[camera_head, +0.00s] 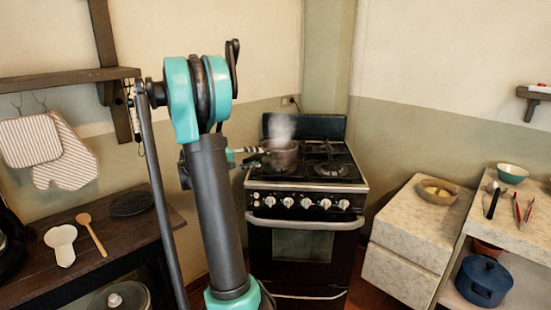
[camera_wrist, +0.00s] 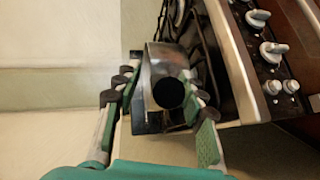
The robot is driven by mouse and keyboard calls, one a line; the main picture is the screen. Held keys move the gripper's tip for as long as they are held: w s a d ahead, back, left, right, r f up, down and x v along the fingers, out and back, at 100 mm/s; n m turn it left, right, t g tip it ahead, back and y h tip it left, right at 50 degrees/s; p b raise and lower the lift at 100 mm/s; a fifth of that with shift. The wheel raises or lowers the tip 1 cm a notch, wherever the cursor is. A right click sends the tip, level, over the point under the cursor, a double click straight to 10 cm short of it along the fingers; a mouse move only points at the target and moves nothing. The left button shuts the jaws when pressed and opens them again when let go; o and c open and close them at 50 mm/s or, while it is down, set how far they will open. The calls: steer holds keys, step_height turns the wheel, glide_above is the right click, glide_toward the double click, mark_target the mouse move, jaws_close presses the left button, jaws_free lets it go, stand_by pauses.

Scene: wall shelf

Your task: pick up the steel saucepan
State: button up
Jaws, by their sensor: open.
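The steel saucepan (camera_head: 281,155) stands on the left part of the stove top, with steam above it. My gripper (camera_head: 256,154) is beside its left side, partly hidden behind my arm. In the wrist view the grey metal saucepan (camera_wrist: 163,58) lies just ahead, between the fingers of my gripper (camera_wrist: 160,84). A dark round shape, seemingly the end of its handle (camera_wrist: 168,94), points toward the camera between the open fingers. I cannot tell whether either finger touches it.
The black stove (camera_head: 305,183) has front knobs and burner grates. A wooden counter (camera_head: 85,262) with a spoon stands left. A stone-topped cabinet (camera_head: 420,222) with a bowl (camera_head: 437,191) stands right. A blue pot (camera_head: 484,280) sits on a low shelf at right.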

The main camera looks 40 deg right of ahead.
jaws_close()
stand_by(0.4)
steer(key=shift+r, duration=0.25)
